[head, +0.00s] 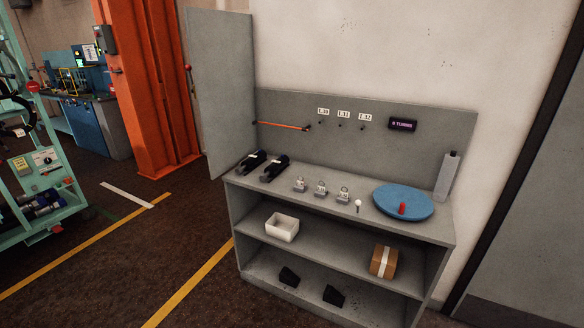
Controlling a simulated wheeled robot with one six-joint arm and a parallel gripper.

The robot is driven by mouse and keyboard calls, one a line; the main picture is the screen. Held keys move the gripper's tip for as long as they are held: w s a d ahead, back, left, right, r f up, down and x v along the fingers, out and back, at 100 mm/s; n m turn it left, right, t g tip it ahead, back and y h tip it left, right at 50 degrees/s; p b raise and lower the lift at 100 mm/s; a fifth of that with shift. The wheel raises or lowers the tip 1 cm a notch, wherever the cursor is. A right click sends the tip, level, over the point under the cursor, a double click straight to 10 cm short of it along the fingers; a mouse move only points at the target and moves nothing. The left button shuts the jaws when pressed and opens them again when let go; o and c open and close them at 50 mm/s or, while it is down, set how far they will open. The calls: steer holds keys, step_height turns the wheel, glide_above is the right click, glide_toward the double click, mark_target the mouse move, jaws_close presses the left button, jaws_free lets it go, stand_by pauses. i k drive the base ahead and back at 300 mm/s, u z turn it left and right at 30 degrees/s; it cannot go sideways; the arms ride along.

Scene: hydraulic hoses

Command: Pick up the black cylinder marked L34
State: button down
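Two black cylinders lie side by side at the left end of the grey bench top (378,223): a left one (252,162) and a right one (274,168). Each has a small pale label, too small to read, so I cannot tell which is marked L34. They lie tilted toward the back right in the picture and appear apart or nearly touching. My gripper is not in view.
Several small metal fittings (320,189) and a blue round plate (404,202) with a red piece (402,208) share the top. A white bin (282,228) and a cardboard box (383,262) stand on the shelf below. Open floor (190,240) lies left of the bench.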

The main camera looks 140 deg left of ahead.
mark_target(269, 172)
steer(key=u, duration=4.9)
steer(key=i, duration=0.4)
steer(key=u, duration=0.85)
steer(key=i, duration=2.1)
steer(key=z, duration=1.15)
steer(key=i, duration=1.1)
steer(key=z, duration=0.25)
